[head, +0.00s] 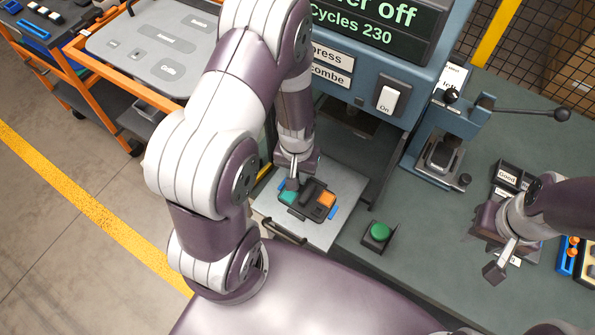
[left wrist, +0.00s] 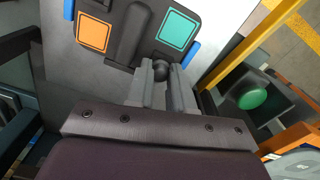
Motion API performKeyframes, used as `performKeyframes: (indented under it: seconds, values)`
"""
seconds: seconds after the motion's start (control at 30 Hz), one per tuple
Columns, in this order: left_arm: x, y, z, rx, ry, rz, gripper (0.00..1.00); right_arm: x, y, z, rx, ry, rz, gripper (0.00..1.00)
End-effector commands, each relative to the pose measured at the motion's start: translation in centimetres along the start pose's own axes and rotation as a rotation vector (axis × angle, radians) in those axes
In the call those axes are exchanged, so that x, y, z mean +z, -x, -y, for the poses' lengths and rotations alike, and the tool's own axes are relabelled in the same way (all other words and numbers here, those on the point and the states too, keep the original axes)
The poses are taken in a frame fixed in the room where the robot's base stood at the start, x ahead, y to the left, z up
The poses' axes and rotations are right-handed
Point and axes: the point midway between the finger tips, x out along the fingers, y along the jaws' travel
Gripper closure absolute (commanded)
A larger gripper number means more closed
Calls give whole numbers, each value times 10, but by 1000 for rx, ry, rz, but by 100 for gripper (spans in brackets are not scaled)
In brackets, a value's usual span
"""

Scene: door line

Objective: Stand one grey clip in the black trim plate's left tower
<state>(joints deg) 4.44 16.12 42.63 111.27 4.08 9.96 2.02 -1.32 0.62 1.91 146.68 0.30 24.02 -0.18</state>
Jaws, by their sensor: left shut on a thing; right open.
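The black trim plate (head: 308,199) lies on a light grey press slide, with a teal pad on its left and an orange pad on its right. It also shows in the left wrist view (left wrist: 128,30), turned about. My left gripper (head: 291,182) points down at the teal side of the plate. In the left wrist view its fingers (left wrist: 161,82) are shut on a small dark grey rounded piece (left wrist: 160,70), seemingly a clip, at the plate's edge. Whether the piece is seated or above the plate I cannot tell.
The slide (head: 347,190) has a black handle (head: 284,231) in front. A green button (head: 380,232) stands to its right. The press (head: 390,55) rises behind, and a lever device (head: 444,150) stands right of it. Black labelled bins (head: 510,176) are near my right arm. An orange cart (head: 128,72) is at left.

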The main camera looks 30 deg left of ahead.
Motion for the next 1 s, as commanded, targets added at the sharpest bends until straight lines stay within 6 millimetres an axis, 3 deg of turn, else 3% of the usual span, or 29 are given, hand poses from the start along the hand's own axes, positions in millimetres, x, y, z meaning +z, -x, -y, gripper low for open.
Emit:
performKeyframes:
  seconds: [0.93,0.97,1.0]
  values:
    - [0,-2,0,0,0,1,100,0,-1,0,0,0,0,57]
    - [0,-2,0,0,0,1,76,0,-1,0,0,0,0,57]
    - [0,-2,0,0,0,1,63,0,-1,0,0,0,0,57]
